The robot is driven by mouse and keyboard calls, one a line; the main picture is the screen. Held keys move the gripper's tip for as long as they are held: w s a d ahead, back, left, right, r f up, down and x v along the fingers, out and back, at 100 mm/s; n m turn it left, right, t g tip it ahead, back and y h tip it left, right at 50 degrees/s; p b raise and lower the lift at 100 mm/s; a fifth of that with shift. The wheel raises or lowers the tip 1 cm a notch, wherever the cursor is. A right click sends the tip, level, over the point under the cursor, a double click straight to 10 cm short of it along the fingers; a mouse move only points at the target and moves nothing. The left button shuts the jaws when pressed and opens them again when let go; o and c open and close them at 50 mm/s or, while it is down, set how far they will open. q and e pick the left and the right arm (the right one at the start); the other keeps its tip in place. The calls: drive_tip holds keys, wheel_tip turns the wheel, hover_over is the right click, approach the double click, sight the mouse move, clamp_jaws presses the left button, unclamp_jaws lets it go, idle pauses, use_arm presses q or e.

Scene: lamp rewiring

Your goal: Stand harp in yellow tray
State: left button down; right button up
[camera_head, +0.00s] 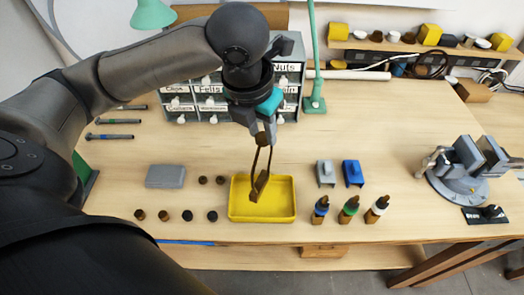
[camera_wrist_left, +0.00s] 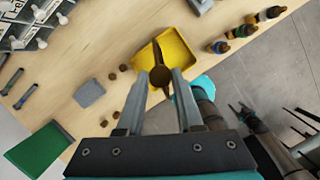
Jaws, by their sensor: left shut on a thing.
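The harp (camera_head: 260,184) is a dark brown narrow loop with a wider foot at its lower end. My left gripper (camera_head: 263,138) is shut on its upper end, and the harp hangs nearly upright, slightly tilted. Its foot shows over the yellow tray (camera_head: 283,197); whether it touches the tray floor I cannot tell. In the left wrist view the harp (camera_wrist_left: 160,76) sits between the fingers, seen end-on over the tray (camera_wrist_left: 187,55). The tray is otherwise empty. A dark arm with a teal part, perhaps my right one, shows in the wrist view; its jaws are unclear.
A grey block (camera_head: 165,176) and several small dark caps (camera_head: 188,215) lie left of the tray. Grey and blue holders (camera_head: 352,173) and several small bottles (camera_head: 350,208) stand right of it. Labelled drawers (camera_head: 185,103) stand behind, a vise (camera_head: 462,170) far right.

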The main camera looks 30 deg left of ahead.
use_arm(q)
drive_tip(key=shift+f, duration=0.7)
drive_tip(key=shift+f+b, duration=0.4)
drive_tip(key=shift+f, duration=1.65)
drive_tip(key=c, duration=0.6)
unclamp_jaws()
drive_tip(key=shift+o, duration=0.2)
drive_tip(key=p+v, duration=0.2)
drive_tip(key=v, duration=1)
drive_tip(key=shift+d, duration=0.1)
